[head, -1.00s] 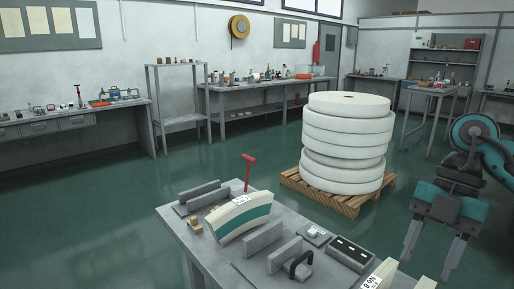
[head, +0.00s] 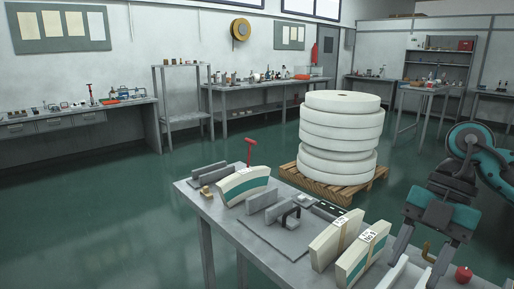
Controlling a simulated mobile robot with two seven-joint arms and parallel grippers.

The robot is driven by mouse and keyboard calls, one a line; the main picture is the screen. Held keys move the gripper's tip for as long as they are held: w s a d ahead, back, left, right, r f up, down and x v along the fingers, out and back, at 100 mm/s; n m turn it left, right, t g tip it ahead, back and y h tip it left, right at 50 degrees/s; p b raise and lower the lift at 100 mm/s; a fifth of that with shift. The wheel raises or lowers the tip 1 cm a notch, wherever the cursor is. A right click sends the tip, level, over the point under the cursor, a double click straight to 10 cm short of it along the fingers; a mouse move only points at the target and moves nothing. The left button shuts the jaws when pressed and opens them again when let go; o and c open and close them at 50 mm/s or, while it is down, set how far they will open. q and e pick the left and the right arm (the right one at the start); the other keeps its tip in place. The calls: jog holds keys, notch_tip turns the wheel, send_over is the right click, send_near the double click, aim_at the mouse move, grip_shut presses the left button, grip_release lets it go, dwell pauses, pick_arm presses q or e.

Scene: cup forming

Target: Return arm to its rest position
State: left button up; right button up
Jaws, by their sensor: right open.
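My right gripper (head: 420,254) is in the lower right of the head view, at the end of my grey and teal right arm. Its two fingers point down and stand apart, with nothing seen between them. It shows over the right end of the grey worktable (head: 225,232); its height above the table is hard to tell. Two cream blocks with labels, one plain (head: 325,247) and one with a teal stripe (head: 352,262), stand just left of the fingers. A curved cream piece with a teal band (head: 244,185) rests at the table's far left end. My left gripper is out of view.
Grey upright plates (head: 268,213), a black handle (head: 289,217) and a red-handled tool (head: 250,150) are on the worktable. A red knob (head: 463,274) is right of the gripper. White rolls (head: 340,135) are stacked on a wooden pallet (head: 312,183) behind. Green floor is clear at left.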

jog(key=a+m+t+y, duration=0.1)
jog(key=a+t+y, duration=0.3)
jog(key=a+y, duration=1.4)
jog(key=w+d+f+m+t+h, duration=0.2)
jog(key=d+f+m+t+h, duration=0.1)
jog(key=f+m+t+h, duration=0.45)
jog(key=w+d+f+m+t+h, duration=0.2)
jog(key=f+m+t+h, duration=0.2)
jog(key=m+t, duration=0.55)
jog(key=s+d+f+m+g+h, duration=0.3)
jog(key=s+f, duration=0.3)
jog(key=f, duration=0.4)
jog(key=s+d+f+m+g+h, duration=0.3)
jog(key=s+f+g+h, duration=0.1)
jog(key=f, duration=0.5)
jog(key=s+h, duration=0.1)
jog(key=s, duration=0.1)
jog(key=shift+s+f+h+p, duration=0.3)
jog(key=shift+f+h+p, duration=0.05)
jog(key=shift+f, duration=0.05)
